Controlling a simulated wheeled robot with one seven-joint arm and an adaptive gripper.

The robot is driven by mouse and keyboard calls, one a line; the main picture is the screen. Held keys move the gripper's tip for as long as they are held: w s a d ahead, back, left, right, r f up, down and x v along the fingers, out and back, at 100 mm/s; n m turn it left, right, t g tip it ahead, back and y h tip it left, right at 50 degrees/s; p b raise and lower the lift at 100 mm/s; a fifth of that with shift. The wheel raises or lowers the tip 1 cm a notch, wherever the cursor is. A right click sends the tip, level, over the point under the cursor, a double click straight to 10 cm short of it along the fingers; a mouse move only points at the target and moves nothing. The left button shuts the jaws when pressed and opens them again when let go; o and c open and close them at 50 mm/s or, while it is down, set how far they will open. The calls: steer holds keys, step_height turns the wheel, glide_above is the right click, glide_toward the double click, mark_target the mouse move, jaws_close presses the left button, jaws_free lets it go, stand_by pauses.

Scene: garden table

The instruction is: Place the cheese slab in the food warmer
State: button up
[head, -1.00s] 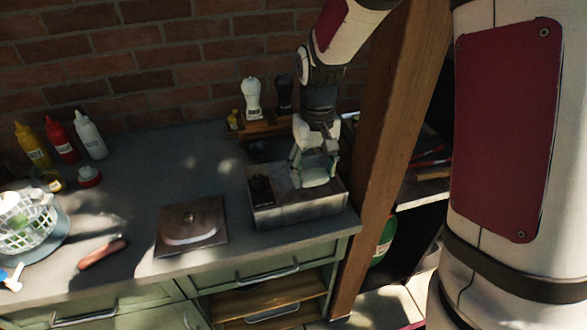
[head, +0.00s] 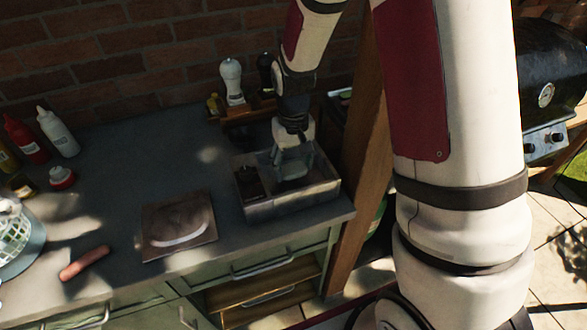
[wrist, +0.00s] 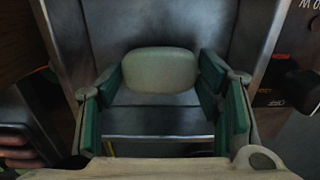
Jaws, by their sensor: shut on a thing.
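The food warmer (head: 300,199) is an open grey metal box near the right end of the counter, with a dark control panel on its left side. My gripper (head: 292,172) points down into its open well. In the wrist view my gripper (wrist: 160,76) is shut on the cheese slab (wrist: 160,70), a pale, rounded block between the green finger pads. The metal walls and floor of the well show around and below it. Whether the slab touches the floor I cannot tell. In the head view the slab is hidden by the fingers.
A square brown plate (head: 178,226) lies left of the warmer, and a sausage (head: 84,263) farther left. White (head: 232,82) and black (head: 266,74) shakers stand behind the warmer. A wooden post (head: 358,190) rises close on its right. Bottles (head: 58,132) stand at the back left.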

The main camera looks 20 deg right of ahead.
steer(key=shift+f, duration=1)
steer(key=shift+f, duration=0.15)
steer(key=o, duration=1.1)
steer(key=shift+o, duration=0.2)
